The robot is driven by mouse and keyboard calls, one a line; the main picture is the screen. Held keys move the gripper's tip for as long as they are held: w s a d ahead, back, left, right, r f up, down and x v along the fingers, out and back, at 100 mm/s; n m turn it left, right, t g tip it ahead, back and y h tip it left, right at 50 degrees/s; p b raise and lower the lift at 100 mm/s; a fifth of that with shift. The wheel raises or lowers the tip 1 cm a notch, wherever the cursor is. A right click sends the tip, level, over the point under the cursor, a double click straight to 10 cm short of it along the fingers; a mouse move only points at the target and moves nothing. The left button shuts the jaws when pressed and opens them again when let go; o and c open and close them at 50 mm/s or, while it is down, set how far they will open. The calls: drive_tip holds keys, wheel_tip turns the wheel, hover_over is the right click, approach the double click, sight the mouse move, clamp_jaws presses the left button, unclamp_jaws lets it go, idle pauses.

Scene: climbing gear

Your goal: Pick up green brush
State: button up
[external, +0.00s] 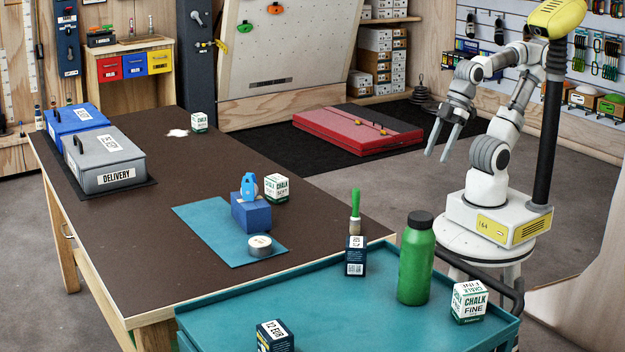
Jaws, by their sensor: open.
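The green brush (355,207) stands upright at the near right of the brown table, handle up, its green handle above a pale lower part. Its bottom is hidden behind a dark box (355,257) on the teal tray. My gripper (437,158) is open and empty, its two grey fingers pointing down and left. It hangs in the air to the upper right of the brush in the picture, well apart from it.
A green bottle (416,268) and a chalk box (468,302) stand on the teal tray (330,300). The brown table's middle (150,215) is clear.

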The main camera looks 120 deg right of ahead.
drive_tip(key=w+a+r+y+p, duration=0.1)
drive_tip(key=w+r+p, duration=0.1)
drive_tip(key=r+p, duration=0.5)
drive_tip(key=w+a+r+p, duration=0.1)
drive_tip(key=a+r+p, duration=0.1)
drive_tip(key=r+p, duration=0.45)
drive_tip(key=w+a+f+m+y+p, duration=0.1)
drive_tip(key=w+a+m+y+p, duration=0.1)
drive_tip(key=w+a+p, duration=0.35)
drive_tip(key=m+t+h+b, duration=0.2)
drive_tip(key=m+t+h, duration=0.35)
drive_tip(key=h, duration=0.55)
approach(356, 211)
drive_tip(key=shift+g, duration=0.35)
drive_tip(key=shift+w+d+f+b, duration=0.35)
drive_tip(key=shift+w+d+b, duration=1)
drive_tip(key=shift+w+b, duration=0.3)
drive_tip(key=shift+w+d+f+b, duration=0.4)
drive_tip(key=shift+w+d+b, duration=1)
drive_tip(key=shift+b, duration=0.45)
drive_tip(key=shift+w+d+f+b, duration=0.35)
drive_tip(key=shift+w+d+b, duration=0.95)
drive_tip(key=shift+w+b, duration=0.35)
drive_tip(key=shift+s, duration=0.1)
clamp_jaws()
